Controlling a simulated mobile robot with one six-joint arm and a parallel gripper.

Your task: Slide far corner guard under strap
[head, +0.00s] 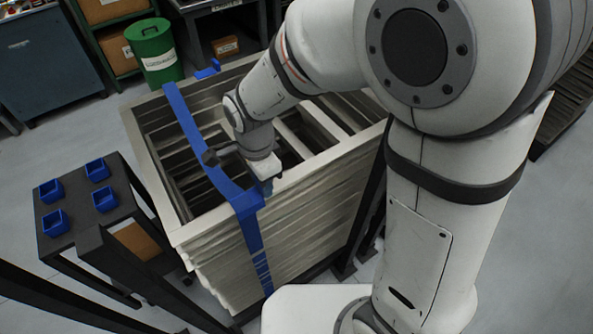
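A blue strap (205,150) runs over the top of a stack of pale frames (310,215) and down its near side. A small blue piece, apparently the far corner guard (208,69), sits at the far top edge, to the right of the strap and apart from it. Another blue piece, apparently the near corner guard (250,200), is at the near top edge where the strap bends down. My gripper (266,183) points down at this near edge, just right of the strap. Its fingers are too small and partly hidden to tell whether they are open or hold anything.
A dark cart (72,240) with several blue bins stands left of the stack. A green drum (153,55) and shelving (110,12) stand behind. A dark cabinet (50,58) is at the back left. Grey floor is clear between cart and cabinet.

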